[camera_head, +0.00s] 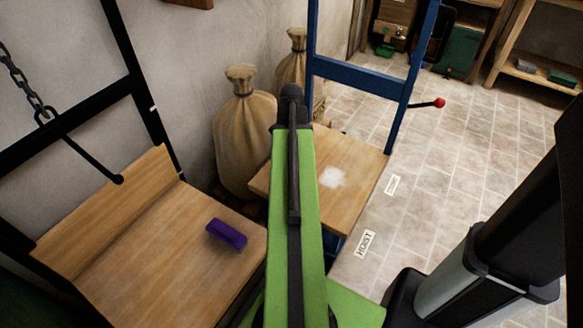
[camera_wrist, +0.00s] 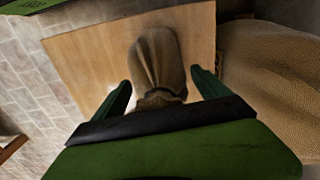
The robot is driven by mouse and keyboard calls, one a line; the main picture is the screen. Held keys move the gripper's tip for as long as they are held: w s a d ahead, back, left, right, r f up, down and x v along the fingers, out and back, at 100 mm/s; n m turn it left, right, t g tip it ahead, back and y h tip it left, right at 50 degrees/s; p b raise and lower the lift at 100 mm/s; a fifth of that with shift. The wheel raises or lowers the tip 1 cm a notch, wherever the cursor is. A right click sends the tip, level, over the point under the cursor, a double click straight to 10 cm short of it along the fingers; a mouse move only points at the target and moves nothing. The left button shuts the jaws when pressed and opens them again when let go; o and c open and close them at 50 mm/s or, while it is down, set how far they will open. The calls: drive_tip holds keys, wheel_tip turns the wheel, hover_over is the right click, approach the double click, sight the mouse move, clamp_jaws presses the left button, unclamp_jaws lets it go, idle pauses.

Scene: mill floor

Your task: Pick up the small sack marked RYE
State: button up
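My gripper (camera_wrist: 161,77) is open, with one green finger on each side of the sack's neck end. I see gaps between the fingers and the cloth. In the head view the same platform (camera_head: 350,150) shows beyond my green arm, which hides the small sack and the gripper's fingers.
Large tied sacks (camera_head: 245,135) stand by the wall; one bulges close at the right of the wrist view (camera_wrist: 275,75). A blue frame (camera_head: 360,77) rises behind the platform, with a red-knobbed lever (camera_head: 440,103). A purple block (camera_head: 226,234) lies on the left wooden surface (camera_head: 150,250). Tiled floor is clear at right.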

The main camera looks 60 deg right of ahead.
drive_tip(key=c, duration=1.8)
drive_tip(key=shift+o, duration=0.2)
drive_tip(key=shift+r, duration=0.1)
